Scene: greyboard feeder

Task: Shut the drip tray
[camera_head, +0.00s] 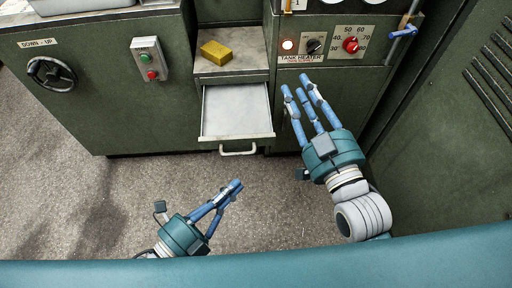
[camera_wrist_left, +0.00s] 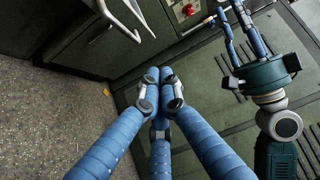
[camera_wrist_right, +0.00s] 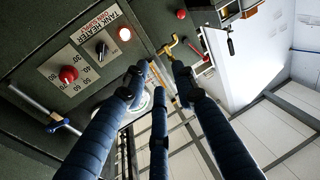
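The drip tray (camera_head: 237,110) is a shallow pale tray that stands pulled out of the green machine, below a small shelf. Its white handle (camera_head: 238,153) is on the front edge. My left gripper (camera_head: 236,186) is below and in front of the handle, apart from it. Its blue fingers are together, with nothing between them, as the left wrist view (camera_wrist_left: 160,76) shows. My right gripper (camera_head: 300,88) is right of the tray, in front of the heater panel. Its fingers are spread and empty, also in the right wrist view (camera_wrist_right: 157,72).
A yellow block (camera_head: 216,52) lies on the shelf (camera_head: 236,66) above the tray. The tank heater panel (camera_head: 325,44) with its red knob (camera_head: 351,45) is at right. A handwheel (camera_head: 51,73) and a button box (camera_head: 149,59) are at left. The floor before the tray is clear.

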